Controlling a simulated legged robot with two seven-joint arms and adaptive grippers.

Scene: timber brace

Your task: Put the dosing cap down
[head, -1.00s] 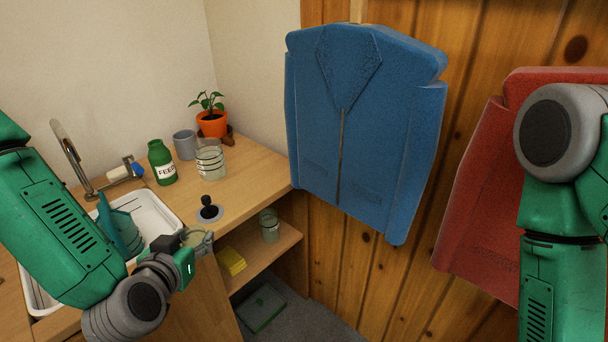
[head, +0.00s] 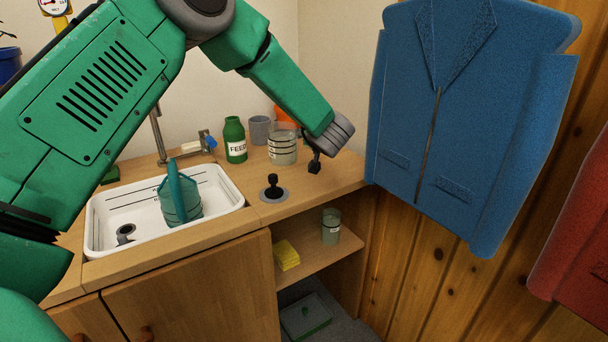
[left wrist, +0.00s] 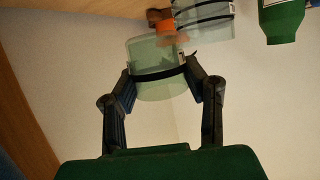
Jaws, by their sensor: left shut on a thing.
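The dosing cap shows in the left wrist view as a pale green, see-through cup (left wrist: 157,72) with a dark band. My left gripper (left wrist: 160,85) is shut on it, one finger on each side. In the head view the left gripper (head: 315,163) is over the right end of the counter, just right of the banded jar. The cap is not clearly visible there. I cannot tell whether it touches the countertop. My right gripper is not in view.
A clear banded jar (head: 282,146), a green FEED bottle (head: 235,141) and a grey mug (head: 259,130) stand behind. A black-knobbed disc (head: 273,190) sits in the counter (head: 225,225). The white sink (head: 100,218) holds a teal watering can (head: 181,200). A blue jacket shape (head: 470,110) hangs right.

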